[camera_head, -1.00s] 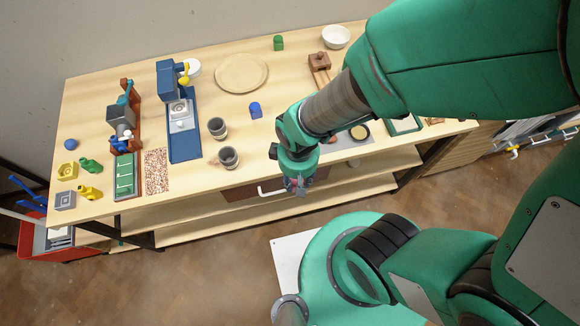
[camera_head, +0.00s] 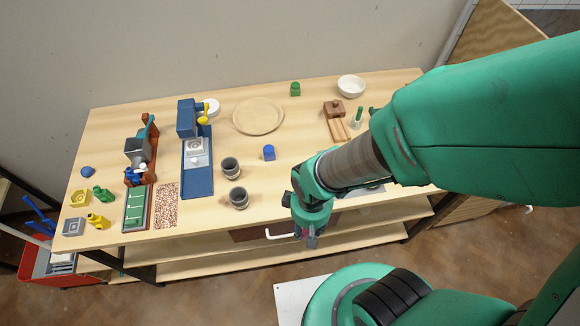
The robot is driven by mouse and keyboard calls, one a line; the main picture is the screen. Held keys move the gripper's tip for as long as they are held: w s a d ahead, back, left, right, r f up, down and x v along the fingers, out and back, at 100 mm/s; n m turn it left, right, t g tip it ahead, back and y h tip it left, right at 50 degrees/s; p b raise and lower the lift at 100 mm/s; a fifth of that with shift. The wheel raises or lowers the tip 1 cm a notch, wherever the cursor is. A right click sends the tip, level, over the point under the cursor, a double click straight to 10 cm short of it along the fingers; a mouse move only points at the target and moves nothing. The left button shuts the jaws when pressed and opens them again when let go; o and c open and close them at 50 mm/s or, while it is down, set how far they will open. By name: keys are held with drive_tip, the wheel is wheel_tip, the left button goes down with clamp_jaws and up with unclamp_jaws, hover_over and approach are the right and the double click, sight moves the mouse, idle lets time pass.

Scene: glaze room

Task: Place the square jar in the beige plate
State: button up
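The beige plate (camera_head: 244,127) is a round, pale wooden-looking disc lying empty at the back middle of the table. A small blue jar-like block (camera_head: 268,153) stands in front of it, and a small green one (camera_head: 295,90) stands behind it to the right. Both look squarish; I cannot tell for certain which is the square jar. My gripper (camera_head: 307,236) points down at the table's front edge, in front of and to the right of the blue block and apart from it. Its fingers are too small to read; I see nothing held.
Two grey cups (camera_head: 239,199) stand near the front, left of my gripper. A blue machine (camera_head: 198,180) stands further left. A white bowl (camera_head: 351,86) and a brown wooden piece (camera_head: 335,108) are at the back right. My arm hides part of the table's right side.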

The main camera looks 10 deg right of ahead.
drive_tip(key=shift+w, duration=0.15)
drive_tip(key=w+a+r, duration=0.3)
drive_tip(key=w, duration=1)
drive_tip(key=w+a+r, duration=0.2)
drive_tip(key=w+a, duration=0.1)
drive_tip(key=w, duration=1)
drive_tip(key=r, duration=0.1)
hover_over(258, 117)
drive_tip(key=shift+r+m, duration=0.2)
drive_tip(key=shift+m, duration=0.1)
drive_tip(key=shift+f, duration=0.1)
drive_tip(key=shift+f+b, duration=0.6)
drive_tip(key=shift+f, duration=2.4)
drive_tip(key=shift+f, duration=0.1)
drive_tip(key=shift+f, duration=1.8)
drive_tip(key=shift+f, duration=0.1)
